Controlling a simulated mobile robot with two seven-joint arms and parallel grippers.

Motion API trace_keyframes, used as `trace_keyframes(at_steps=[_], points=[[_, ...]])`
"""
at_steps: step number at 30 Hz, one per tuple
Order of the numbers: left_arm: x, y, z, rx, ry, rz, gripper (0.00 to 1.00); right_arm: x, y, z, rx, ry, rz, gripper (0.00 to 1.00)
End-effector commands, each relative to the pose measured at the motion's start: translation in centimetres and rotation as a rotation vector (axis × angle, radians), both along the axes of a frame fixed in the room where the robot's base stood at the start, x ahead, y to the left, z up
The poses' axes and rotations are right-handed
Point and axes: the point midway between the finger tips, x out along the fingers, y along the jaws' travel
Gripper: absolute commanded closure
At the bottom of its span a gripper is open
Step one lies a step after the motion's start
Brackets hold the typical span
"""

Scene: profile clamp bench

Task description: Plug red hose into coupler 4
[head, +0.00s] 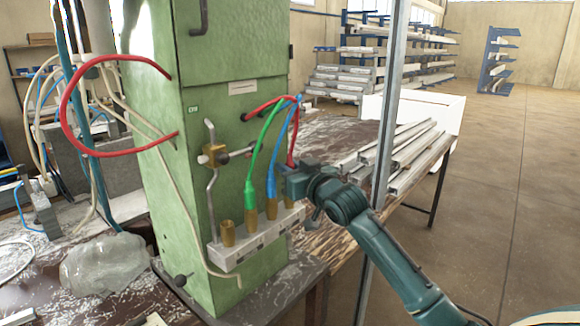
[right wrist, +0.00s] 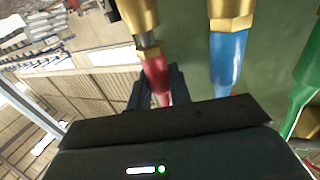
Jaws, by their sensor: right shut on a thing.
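The red hose (head: 292,150) arches down from the green cabinet to my right gripper (head: 290,182). That gripper is shut on its red end, which also shows between the dark fingers in the right wrist view (right wrist: 157,76). The red end is in line with the rightmost brass coupler, coupler 4 (right wrist: 139,14). A short darker metal piece shows between them; I cannot tell how deep it sits. The blue hose (head: 271,183) and green hose (head: 250,194) end in the couplers beside it. The leftmost coupler (head: 228,234) is empty. My left gripper is out of view.
The pale coupler block (head: 226,260) is on the front of the green cabinet (head: 225,120). A bent metal rod with a brass clamp (head: 212,155) stands at its left. A grey upright post (head: 386,120) is close to my right arm. Metal profiles (head: 405,155) lie behind.

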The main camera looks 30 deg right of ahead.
Motion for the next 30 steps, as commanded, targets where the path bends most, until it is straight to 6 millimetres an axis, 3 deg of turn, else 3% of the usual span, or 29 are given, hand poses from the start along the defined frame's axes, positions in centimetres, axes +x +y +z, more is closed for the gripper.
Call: trace_keyframes(at_steps=[30], points=[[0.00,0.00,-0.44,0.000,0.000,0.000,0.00,0.00,-0.01,-0.95,0.000,-0.002,0.000,1.00]])
